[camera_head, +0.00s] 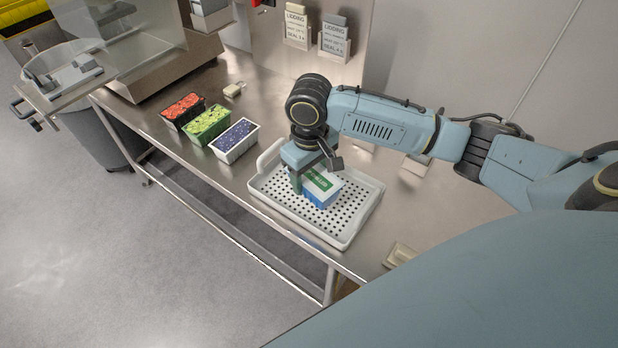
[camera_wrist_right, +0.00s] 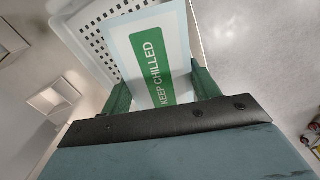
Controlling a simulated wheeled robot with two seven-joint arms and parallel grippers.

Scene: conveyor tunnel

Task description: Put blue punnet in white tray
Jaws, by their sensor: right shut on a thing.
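The blue punnet (camera_head: 322,194) has a white lid with a green label and is over the white tray (camera_head: 345,233), within its rim. My right gripper (camera_head: 311,180) is shut on this punnet from above. In the right wrist view the green fingers flank the punnet's lid (camera_wrist_right: 150,35), which reads "KEEP CHILLED". The perforated white tray (camera_wrist_right: 88,40) shows behind it. I cannot tell whether the punnet's base touches the tray floor. My left gripper is not in view.
Punnets with red (camera_head: 182,110), green (camera_head: 208,125) and dark blue (camera_head: 234,139) contents stand in a row left of the tray. A small pale object (camera_head: 233,90) lies behind them. Another pale block (camera_head: 399,255) lies near the table's front edge.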

